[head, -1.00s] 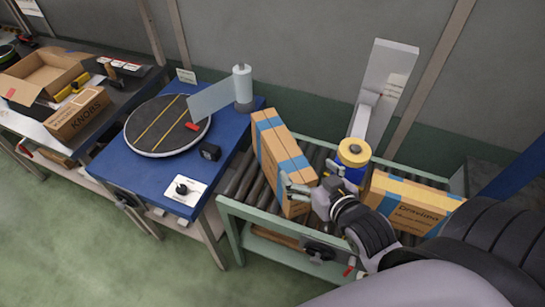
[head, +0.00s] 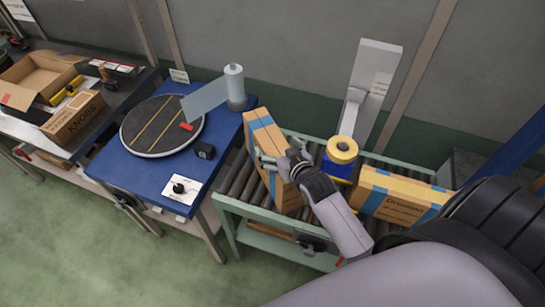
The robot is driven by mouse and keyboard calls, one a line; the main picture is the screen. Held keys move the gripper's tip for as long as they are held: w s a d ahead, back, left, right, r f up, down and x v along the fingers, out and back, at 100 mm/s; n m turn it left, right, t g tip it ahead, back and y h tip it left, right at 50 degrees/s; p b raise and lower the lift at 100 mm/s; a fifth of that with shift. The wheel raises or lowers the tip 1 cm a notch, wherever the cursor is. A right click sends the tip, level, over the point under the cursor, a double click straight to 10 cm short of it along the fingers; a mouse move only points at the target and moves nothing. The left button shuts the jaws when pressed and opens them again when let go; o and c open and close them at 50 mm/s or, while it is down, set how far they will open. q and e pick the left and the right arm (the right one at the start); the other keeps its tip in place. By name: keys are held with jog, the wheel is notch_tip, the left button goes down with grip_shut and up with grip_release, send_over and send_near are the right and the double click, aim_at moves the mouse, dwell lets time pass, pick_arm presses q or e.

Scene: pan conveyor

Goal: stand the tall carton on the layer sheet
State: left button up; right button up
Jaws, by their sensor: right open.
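The tall carton (head: 262,135), brown with blue tape bands, stands on edge at the left end of the roller conveyor. My right gripper (head: 263,162) is open, with its fingers at the carton's upper part; I cannot tell whether they touch it. The gripper and wrist hide part of the carton's right side. No thing is plainly recognisable as the layer sheet; a round dark turntable top (head: 148,138) with yellow lines lies on the blue table to the left. My left gripper is not in view.
Another taped carton (head: 390,194) lies on the conveyor (head: 231,207) to the right. A blue and yellow device (head: 341,152) stands between the cartons. The blue table (head: 125,170) carries a film roll post (head: 235,85), a small black box (head: 204,151) and a red item (head: 186,127).

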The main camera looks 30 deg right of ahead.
jog(key=shift+x, duration=1)
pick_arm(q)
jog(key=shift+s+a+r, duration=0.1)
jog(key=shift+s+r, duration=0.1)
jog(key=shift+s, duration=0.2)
pick_arm(e)
jog(key=shift+c, duration=0.5)
jog(key=c, duration=1.8)
jog(key=shift+w+r, duration=0.1)
jog(key=shift+r, duration=0.05)
jog(key=shift+c, duration=0.7)
jog(key=shift+r, duration=0.1)
